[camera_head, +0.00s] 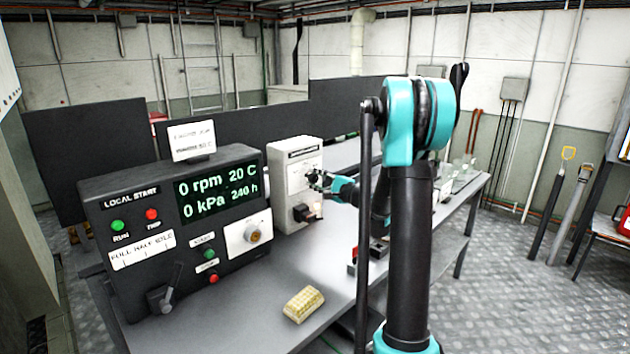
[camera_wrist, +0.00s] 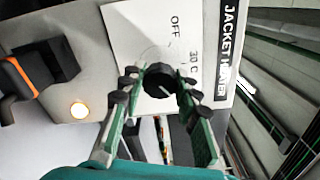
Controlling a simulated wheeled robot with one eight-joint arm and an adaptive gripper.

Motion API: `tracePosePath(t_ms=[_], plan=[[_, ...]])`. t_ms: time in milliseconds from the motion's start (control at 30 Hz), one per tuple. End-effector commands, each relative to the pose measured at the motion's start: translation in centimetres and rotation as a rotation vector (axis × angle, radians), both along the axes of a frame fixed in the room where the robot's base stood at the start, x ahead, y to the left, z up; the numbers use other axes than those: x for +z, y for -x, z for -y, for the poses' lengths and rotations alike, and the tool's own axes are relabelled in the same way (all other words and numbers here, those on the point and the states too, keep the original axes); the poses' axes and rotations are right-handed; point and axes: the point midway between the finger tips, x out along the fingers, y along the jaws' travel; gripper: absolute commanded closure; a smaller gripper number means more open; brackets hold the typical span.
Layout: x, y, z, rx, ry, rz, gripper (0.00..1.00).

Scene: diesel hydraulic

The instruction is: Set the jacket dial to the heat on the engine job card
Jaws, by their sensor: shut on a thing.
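The jacket heater box (camera_head: 285,165) is a pale upright box at the back of the bench. In the wrist view its white dial plate (camera_wrist: 135,30) shows OFF and 30 C. The black jacket dial (camera_wrist: 162,84) has a short white pointer mark; its exact setting is unclear. My gripper (camera_wrist: 158,88) is shut on the dial, with fingers on both sides of it.
The control panel (camera_head: 150,195) reads 0 rpm, 20 C, 0 kPa and 240 h. A yellowish block (camera_head: 303,304) lies on the bench (camera_head: 255,290).

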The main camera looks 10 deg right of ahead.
Motion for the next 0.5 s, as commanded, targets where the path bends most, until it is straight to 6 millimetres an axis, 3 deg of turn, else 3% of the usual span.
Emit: tracePosePath(t_ms=[500], plan=[[-0.08,0.04,0.07,-0.001,-0.094,-0.071,0.97]])
